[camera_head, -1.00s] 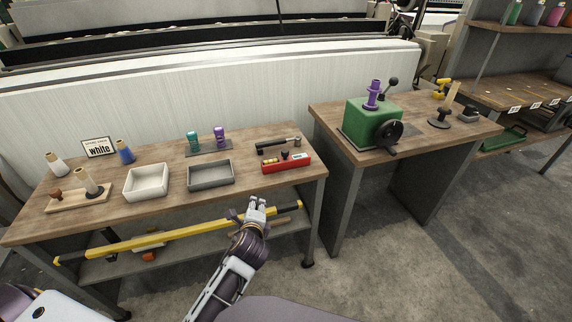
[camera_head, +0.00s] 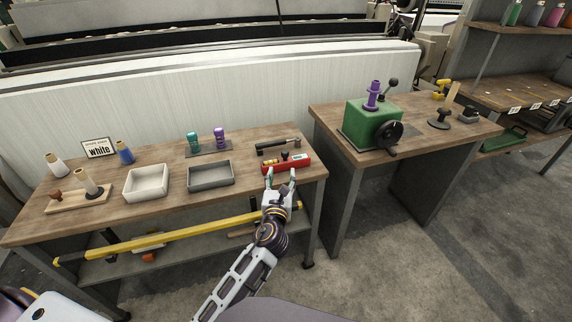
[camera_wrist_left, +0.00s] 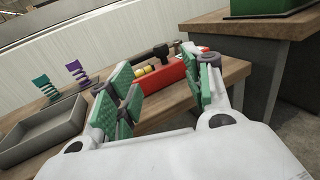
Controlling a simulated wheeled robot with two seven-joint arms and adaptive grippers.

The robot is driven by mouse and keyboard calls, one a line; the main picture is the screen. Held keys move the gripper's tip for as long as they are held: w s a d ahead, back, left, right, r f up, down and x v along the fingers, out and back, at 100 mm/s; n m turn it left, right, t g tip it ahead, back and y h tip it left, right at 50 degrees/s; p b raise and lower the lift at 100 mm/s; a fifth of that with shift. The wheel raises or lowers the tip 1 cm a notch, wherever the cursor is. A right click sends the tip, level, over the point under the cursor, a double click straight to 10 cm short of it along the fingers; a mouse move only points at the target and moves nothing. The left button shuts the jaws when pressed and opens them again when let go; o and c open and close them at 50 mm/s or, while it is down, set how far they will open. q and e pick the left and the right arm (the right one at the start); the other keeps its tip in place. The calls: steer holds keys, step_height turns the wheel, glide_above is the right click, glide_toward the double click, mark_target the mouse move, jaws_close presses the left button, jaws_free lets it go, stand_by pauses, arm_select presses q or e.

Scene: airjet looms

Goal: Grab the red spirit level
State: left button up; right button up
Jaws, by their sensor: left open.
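The red spirit level (camera_head: 280,168) lies near the front right corner of the left wooden workbench (camera_head: 225,200). My left gripper (camera_head: 281,174) is open just in front of it, at the bench's front edge. In the left wrist view the red spirit level (camera_wrist_left: 160,78) shows between and beyond the two green-padded fingers of the gripper (camera_wrist_left: 165,78). It is not between the pads; a gap seems to remain. Its ends are partly hidden by the fingers. My right gripper is in neither view.
A black-handled hammer (camera_head: 275,146) lies just behind the level. A grey tray (camera_head: 211,185) and a white tray (camera_head: 146,195) stand to its left. A yellow bar (camera_head: 180,232) runs along the bench's front below the top. A second bench (camera_head: 340,140) is at right.

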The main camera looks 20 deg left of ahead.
mark_target(285, 155)
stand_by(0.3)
arm_select(q)
steer(key=shift+w+a, duration=0.2)
steer(key=shift+w, duration=0.85)
steer(key=shift+w+a, duration=0.25)
steer(key=shift+w, duration=0.75)
steer(key=shift+w+a, duration=0.2)
steer(key=shift+w, duration=0.85)
steer(key=shift+w+a+b, duration=0.25)
steer(key=shift+w+b, duration=0.05)
steer(key=shift+w, duration=0.8)
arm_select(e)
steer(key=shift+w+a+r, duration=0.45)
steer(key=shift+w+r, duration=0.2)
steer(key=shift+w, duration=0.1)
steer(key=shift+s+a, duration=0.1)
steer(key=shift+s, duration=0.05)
arm_select(q)
steer(key=shift+w, duration=0.15)
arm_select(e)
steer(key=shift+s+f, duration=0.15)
